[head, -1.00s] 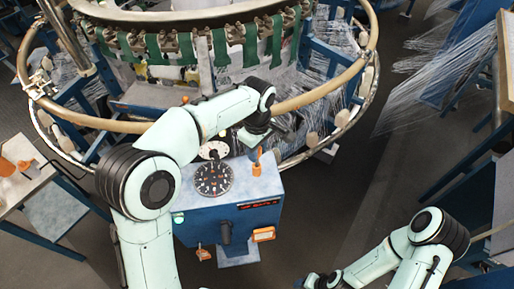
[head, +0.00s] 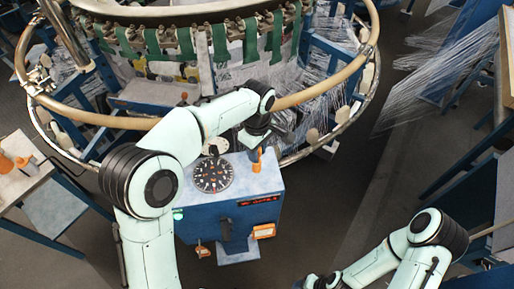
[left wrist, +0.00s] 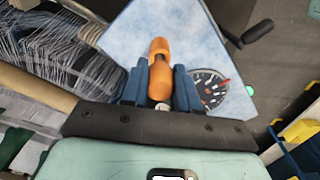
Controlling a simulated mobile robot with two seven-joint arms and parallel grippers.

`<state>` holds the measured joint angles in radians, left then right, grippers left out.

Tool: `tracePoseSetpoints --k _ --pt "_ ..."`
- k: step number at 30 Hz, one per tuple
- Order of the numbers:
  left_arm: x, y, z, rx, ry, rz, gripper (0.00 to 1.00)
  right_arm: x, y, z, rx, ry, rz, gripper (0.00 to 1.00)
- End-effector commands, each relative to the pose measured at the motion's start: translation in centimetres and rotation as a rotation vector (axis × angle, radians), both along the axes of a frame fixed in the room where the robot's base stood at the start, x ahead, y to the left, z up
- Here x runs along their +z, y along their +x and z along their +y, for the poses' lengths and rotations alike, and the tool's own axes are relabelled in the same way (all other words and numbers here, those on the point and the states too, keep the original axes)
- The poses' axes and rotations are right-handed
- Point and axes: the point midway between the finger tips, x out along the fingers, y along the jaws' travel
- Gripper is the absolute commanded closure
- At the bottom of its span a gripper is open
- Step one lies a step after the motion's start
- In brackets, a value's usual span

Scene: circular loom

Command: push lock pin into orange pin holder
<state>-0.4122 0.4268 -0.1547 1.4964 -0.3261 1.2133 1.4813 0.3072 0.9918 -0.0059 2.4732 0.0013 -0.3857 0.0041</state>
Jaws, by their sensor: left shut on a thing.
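My left gripper (head: 259,143) points down over the top of the blue control box. In the left wrist view its blue fingers (left wrist: 160,88) are shut on either side of an orange piece with a pale metal end, seemingly the lock pin (left wrist: 160,82). A second orange part, seemingly the pin holder (left wrist: 158,47), lies in line beyond the fingertips. The orange parts also show in the head view as one upright piece (head: 257,161) on the box top. I cannot tell how deep the pin sits. My right gripper (head: 318,281) is at the bottom edge, its fingers unclear.
The blue control box (head: 230,195) bears a round dial (head: 212,175) and a red display. A wooden ring (head: 320,94) of the loom curves behind it. A side table (head: 22,180) stands at left. Dark floor is clear right of the box.

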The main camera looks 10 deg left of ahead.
Motion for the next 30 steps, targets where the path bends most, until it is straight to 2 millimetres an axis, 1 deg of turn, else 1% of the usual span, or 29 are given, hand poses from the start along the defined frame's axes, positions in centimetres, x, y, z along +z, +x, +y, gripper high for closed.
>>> tracePoseSetpoints --k 1,10,11,12,13,14,23,26,29,30 --pt "-0.4 0.0 0.0 0.0 0.0 0.001 1.0 -0.3 -0.2 0.0 0.0 0.0 0.002 0.4" --pt "-1.9 0.0 0.0 0.0 0.0 0.001 1.0 -1.1 -0.8 0.0 0.0 0.0 0.009 0.4" --pt "-2.0 0.0 0.0 0.0 0.0 0.0 0.67 -1.1 -0.8 0.0 0.0 0.0 0.009 0.4" --pt "-1.8 0.0 0.0 0.0 0.0 0.0 0.54 -1.0 -0.8 0.0 0.0 0.0 0.009 0.4" --pt "-1.8 0.0 0.0 0.0 0.0 0.0 0.44 -1.0 -0.8 0.0 0.0 0.0 0.009 0.4" --pt "-1.8 0.0 0.0 0.0 0.0 0.0 0.41 -1.0 -0.7 0.0 0.0 0.0 0.009 0.4" --pt "-1.6 0.0 0.0 0.0 0.0 0.0 0.41 -0.9 -0.7 0.0 0.0 0.0 0.008 0.4" --pt "-0.8 0.1 0.0 0.0 0.0 -0.002 0.41 -0.8 -0.6 0.0 0.0 0.0 0.007 0.4" --pt "0.9 0.1 0.0 0.0 -0.001 -0.004 0.41 -0.4 -0.3 0.0 0.0 0.0 0.003 0.4" --pt "1.8 0.2 0.0 0.0 -0.002 -0.006 0.41 -0.3 -0.2 0.0 0.0 0.0 0.002 0.4"
